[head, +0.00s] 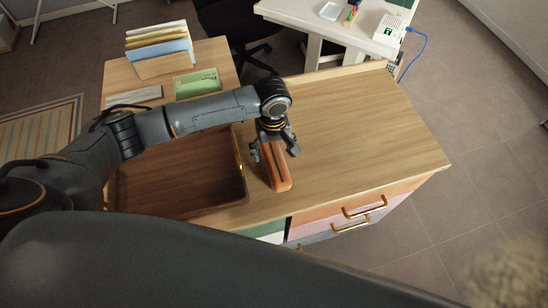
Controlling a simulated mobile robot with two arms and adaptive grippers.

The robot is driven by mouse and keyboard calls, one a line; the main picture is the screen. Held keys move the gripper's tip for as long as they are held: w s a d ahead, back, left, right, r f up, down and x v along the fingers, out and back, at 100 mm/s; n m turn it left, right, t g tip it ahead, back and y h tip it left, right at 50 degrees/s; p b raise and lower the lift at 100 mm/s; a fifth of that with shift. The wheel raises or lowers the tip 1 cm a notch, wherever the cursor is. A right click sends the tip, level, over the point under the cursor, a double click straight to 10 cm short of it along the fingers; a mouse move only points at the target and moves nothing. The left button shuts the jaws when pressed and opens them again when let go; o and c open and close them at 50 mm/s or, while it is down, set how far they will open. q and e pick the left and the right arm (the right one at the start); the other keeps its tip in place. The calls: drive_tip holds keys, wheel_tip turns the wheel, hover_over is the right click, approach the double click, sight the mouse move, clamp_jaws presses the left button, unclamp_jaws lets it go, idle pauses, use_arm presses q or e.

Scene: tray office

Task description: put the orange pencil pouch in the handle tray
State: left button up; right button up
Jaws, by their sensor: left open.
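The orange pencil pouch (278,172) lies on the wooden desktop, just right of the handle tray. It is long, with a dark strip along its top. The handle tray (178,212) is dark brown wood with raised walls and a brass-coloured handle on its right side; my left arm hides part of it. The part of its floor in view is bare. My left gripper (274,150) points down over the far end of the pouch, with its fingers apart on either side of it. Whether they touch the pouch is hard to tell. My right gripper is out of view.
Behind my left arm are a green booklet (197,83), a file holder with folders (160,50) and a grey-white flat item (135,96). The desktop (350,125) right of the pouch is clear. Drawers with brass handles (365,207) are at the desk's front. A white table (345,20) stands behind.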

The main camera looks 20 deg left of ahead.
sight(273, 152)
use_arm(q)
drive_tip(key=shift+w+f, duration=0.15)
drive_tip(key=shift+f, duration=1.4)
drive_tip(key=shift+r, duration=0.1)
drive_tip(key=c, duration=1.5)
drive_tip(key=shift+o, duration=0.2)
